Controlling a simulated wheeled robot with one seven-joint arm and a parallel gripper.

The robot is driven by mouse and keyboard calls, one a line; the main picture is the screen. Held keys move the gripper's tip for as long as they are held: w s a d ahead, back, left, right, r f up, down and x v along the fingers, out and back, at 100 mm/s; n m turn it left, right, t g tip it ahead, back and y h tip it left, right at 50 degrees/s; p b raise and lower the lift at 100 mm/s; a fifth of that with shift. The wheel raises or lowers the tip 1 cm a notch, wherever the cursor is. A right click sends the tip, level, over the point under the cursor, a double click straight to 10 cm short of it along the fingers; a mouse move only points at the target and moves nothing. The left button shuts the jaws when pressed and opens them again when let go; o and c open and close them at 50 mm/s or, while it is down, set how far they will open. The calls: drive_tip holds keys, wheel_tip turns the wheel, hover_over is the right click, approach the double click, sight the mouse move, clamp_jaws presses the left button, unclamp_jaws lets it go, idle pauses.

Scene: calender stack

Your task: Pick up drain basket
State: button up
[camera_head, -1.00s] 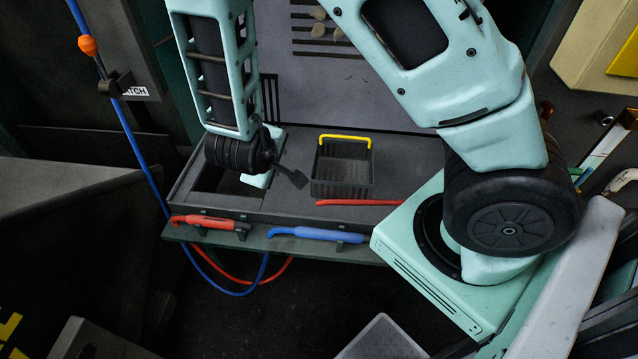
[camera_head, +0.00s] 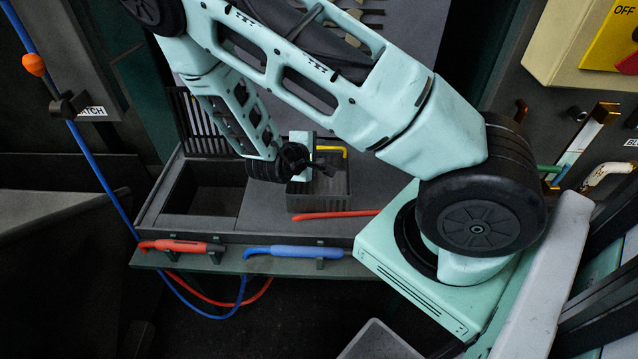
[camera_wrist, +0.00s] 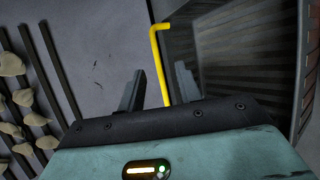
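The drain basket (camera_head: 325,192) is a dark ribbed box with a yellow handle (camera_head: 334,149). It stands on the grey bench top, and my arm hides part of it. My gripper (camera_head: 322,170) is above or at the basket near the handle; the exact height is unclear. In the wrist view, my gripper (camera_wrist: 158,88) is open, with two dark fingers apart. The yellow handle (camera_wrist: 162,60) runs down between them without visible contact. The basket (camera_wrist: 235,60) fills the right side of that view.
A red rod (camera_head: 335,215) lies in front of the basket. A red-handled tool (camera_head: 180,246) and a blue-handled tool (camera_head: 292,252) rest on the bench's front ledge. An open well (camera_head: 205,190) is to the left. A slotted panel with pale lumps (camera_wrist: 12,95) shows in the wrist view.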

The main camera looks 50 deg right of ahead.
sight(327, 148)
drive_tip(key=shift+x, duration=2.8)
drive_tip(key=shift+w+r, duration=0.15)
drive_tip(key=shift+w, duration=0.05)
clamp_jaws()
